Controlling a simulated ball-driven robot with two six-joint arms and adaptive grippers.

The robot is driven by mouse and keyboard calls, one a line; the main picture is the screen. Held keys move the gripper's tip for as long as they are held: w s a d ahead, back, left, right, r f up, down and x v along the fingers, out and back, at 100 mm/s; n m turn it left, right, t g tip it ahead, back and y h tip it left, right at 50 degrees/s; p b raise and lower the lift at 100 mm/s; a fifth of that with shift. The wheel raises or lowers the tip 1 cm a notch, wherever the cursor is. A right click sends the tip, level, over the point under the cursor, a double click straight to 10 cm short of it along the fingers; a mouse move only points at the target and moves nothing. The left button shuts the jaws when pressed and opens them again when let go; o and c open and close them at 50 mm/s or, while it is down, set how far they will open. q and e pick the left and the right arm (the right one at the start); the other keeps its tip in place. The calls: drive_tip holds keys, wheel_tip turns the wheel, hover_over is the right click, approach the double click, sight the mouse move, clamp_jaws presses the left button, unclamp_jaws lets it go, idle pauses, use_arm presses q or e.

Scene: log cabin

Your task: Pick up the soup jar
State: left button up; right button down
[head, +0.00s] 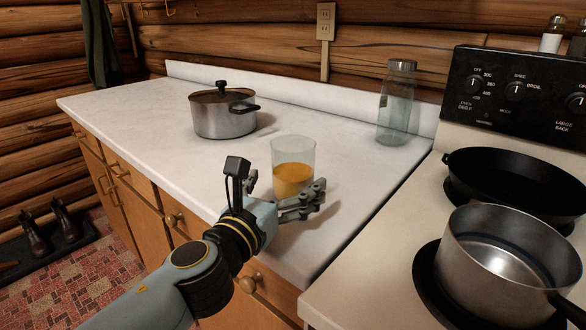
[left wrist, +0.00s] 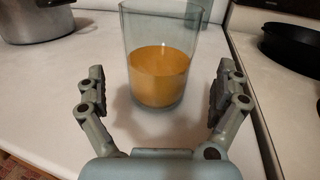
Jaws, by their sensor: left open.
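The soup jar (head: 294,172) is a clear glass with orange soup in its lower part. It stands upright on the white counter, near the counter's front edge. My left gripper (head: 285,196) is in front of it, with its fingers close to the jar in the head view. In the left wrist view the jar (left wrist: 160,75) stands ahead, centred between the spread fingers of the open left gripper (left wrist: 162,92). A gap shows between each finger and the glass. My right gripper is in neither view.
A lidded steel pot (head: 224,114) stands behind and left on the counter (head: 135,105). A clear bottle (head: 396,105) stands at the back right. The stove on the right holds a black pan (head: 515,180) and a steel saucepan (head: 500,265). Counter space beside the jar is clear.

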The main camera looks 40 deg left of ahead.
sight(286, 180)
use_arm(q)
drive_tip(key=w, duration=0.4)
drive_tip(key=shift+a+r, duration=0.2)
drive_tip(key=shift+a, duration=0.2)
drive_tip(key=shift+s, duration=0.1)
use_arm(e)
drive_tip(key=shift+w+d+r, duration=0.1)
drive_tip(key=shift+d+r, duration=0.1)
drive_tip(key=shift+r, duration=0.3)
use_arm(q)
drive_tip(key=c, duration=1.7)
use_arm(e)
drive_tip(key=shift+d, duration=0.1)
use_arm(q)
drive_tip(key=shift+r+p, duration=0.15)
drive_tip(key=shift+p, duration=0.2)
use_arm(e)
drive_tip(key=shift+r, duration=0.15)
